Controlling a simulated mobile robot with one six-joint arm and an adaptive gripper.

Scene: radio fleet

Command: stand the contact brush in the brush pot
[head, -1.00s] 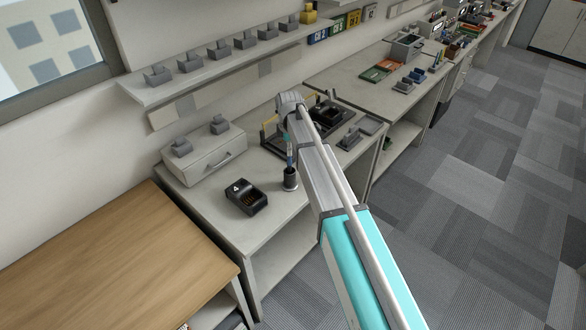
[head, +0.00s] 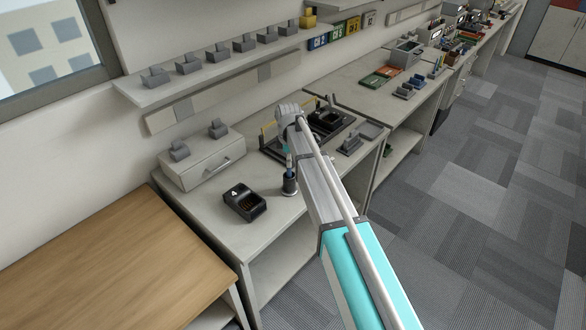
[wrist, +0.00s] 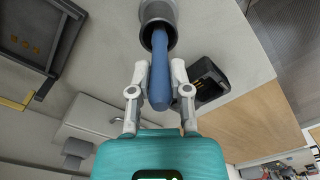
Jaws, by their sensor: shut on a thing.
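The contact brush (head: 289,163) has a blue handle and is upright in the head view. In the wrist view its handle (wrist: 160,78) lies between the two fingers of my gripper (wrist: 161,72), which is shut on it. The brush pot (head: 289,187) is a dark cylinder with a grey band, standing on the pale bench. In the wrist view the far end of the brush reaches into the mouth of the pot (wrist: 158,14). That end is hidden inside, so I cannot tell if it touches the bottom. My gripper (head: 287,150) is above the pot, partly hidden by my arm.
A black charger (head: 245,202) marked 4 sits left of the pot. A drawer box (head: 203,165) stands behind it. A dark tray (head: 272,147) and small grey holders (head: 350,144) lie behind and right of my arm. Bare bench lies in front of the pot.

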